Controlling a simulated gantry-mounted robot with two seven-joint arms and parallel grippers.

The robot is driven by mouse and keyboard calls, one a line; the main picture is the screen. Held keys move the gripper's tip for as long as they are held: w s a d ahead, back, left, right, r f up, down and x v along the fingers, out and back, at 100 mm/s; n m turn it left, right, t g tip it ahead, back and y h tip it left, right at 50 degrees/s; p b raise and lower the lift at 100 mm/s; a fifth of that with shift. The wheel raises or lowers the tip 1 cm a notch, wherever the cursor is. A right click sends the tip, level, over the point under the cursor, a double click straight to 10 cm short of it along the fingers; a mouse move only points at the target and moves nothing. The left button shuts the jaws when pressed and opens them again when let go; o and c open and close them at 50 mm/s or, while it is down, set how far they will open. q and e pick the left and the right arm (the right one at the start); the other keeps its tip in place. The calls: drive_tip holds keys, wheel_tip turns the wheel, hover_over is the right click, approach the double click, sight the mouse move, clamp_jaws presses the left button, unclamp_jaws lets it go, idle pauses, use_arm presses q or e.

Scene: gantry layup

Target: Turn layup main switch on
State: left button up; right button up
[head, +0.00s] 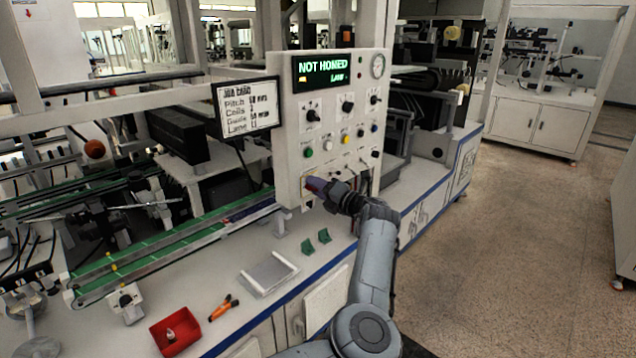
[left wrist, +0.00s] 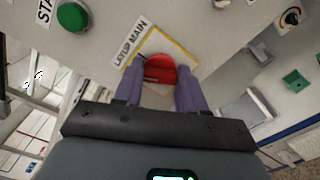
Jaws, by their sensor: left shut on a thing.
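The layup main switch is a red knob (left wrist: 160,69) on a yellow-bordered plate labelled "LAYUP MAIN" in the left wrist view. My left gripper (left wrist: 160,92) has its two purple fingers on either side of the knob, shut on it. In the head view my left gripper (head: 318,186) is at the lower left of the white control panel (head: 290,160), and the knob is hidden behind it. The panel's display (head: 323,70) reads "NOT HOMED" in green. My right gripper is in neither view.
A green button (left wrist: 73,16) sits close to the switch. Other knobs and buttons fill the panel above. A job card (head: 247,107) hangs at its left.

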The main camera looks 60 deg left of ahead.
use_arm(q)
drive_tip(key=shift+m+p, duration=1.15)
drive_tip(key=shift+m, duration=1.55)
drive_tip(key=o, duration=1.1)
drive_tip(key=shift+c, duration=0.2)
drive_tip(key=p+v, duration=0.1)
drive_tip(key=v, duration=1)
drive_tip(key=shift+f, duration=0.15)
